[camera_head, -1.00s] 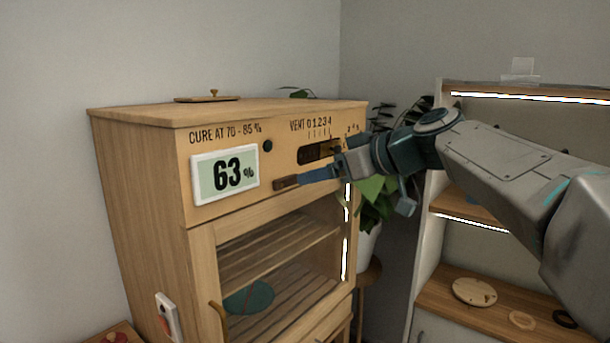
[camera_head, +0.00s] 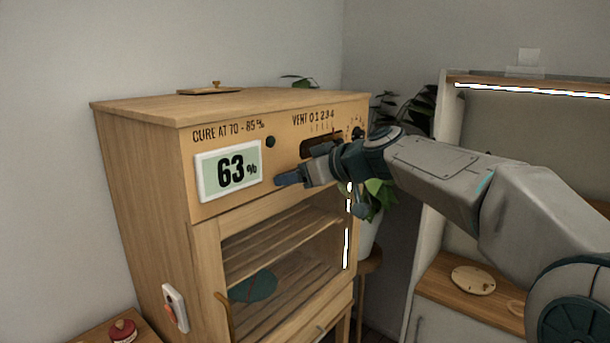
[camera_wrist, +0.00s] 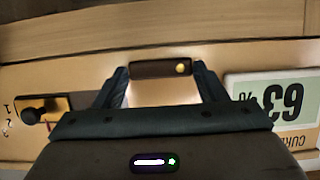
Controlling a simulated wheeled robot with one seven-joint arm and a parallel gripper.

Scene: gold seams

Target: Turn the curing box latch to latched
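The curing box (camera_head: 150,190) is a wooden cabinet with a display reading 63 % (camera_head: 228,170). Its glazed door (camera_head: 207,270) looks closed. The latch (camera_wrist: 155,69) is a short dark brown bar with a gold pin at its display-side end. It lies level in the wrist view, on the front panel. My gripper (camera_head: 283,180) is at the panel right of the display and hides the latch in the head view. In the wrist view my gripper (camera_wrist: 162,82) is open, its two fingertips at either end of the latch. I cannot tell whether they touch it.
The vent slider (camera_wrist: 40,112) sits beside my gripper in the wrist view; its slot (camera_head: 318,145) is above my gripper in the head view. A plant (camera_head: 378,190) stands behind my arm. A shelf (camera_head: 455,283) is at right. A white switch (camera_head: 175,308) is on the box's side.

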